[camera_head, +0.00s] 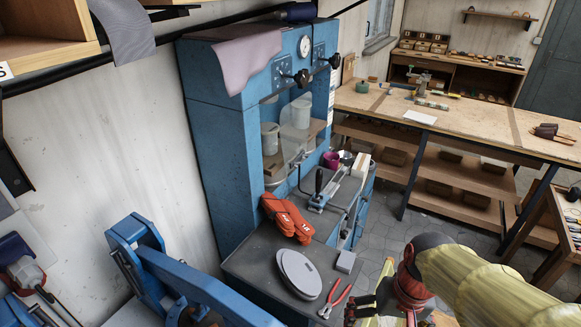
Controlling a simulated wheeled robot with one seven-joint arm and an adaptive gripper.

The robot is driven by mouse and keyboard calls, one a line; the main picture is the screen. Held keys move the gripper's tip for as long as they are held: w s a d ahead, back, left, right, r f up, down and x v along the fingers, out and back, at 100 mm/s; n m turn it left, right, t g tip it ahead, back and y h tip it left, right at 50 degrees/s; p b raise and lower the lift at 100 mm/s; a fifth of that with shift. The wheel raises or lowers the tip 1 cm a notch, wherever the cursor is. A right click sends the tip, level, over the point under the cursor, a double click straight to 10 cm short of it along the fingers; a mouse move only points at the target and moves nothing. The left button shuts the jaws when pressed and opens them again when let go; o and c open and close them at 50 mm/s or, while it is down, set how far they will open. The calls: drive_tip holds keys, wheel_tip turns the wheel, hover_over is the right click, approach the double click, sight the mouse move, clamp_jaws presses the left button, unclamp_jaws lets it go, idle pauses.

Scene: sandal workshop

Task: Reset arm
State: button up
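My arm comes in from the lower right of the head view, with a pale yellow sleeve and a red and black joint. My gripper (362,309) seems to be the dark part at the bottom edge, just right of the red-handled pliers (335,299). It is small and partly cut off by the frame, so I cannot tell whether its fingers are open or shut. I see nothing clearly held in it.
A blue press cabinet (213,145) stands ahead. Its low dark table (250,263) bears orange gloves (287,217), a round grey disc (299,274) and a grey block (346,261). A long wooden workbench (470,122) stands behind. Tiled floor (385,232) shows between them.

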drive_tip(key=s+r+n+t+h+b, duration=0.1)
drive_tip(key=s+r+t+b, duration=0.2)
drive_tip(key=r+t, duration=0.2)
wheel_tip(320, 180, up, 3)
drive_tip(key=shift+a+f+n+b, duration=0.2)
drive_tip(key=shift+a+n+b, duration=0.05)
drive_tip(key=shift+n+b, duration=0.15)
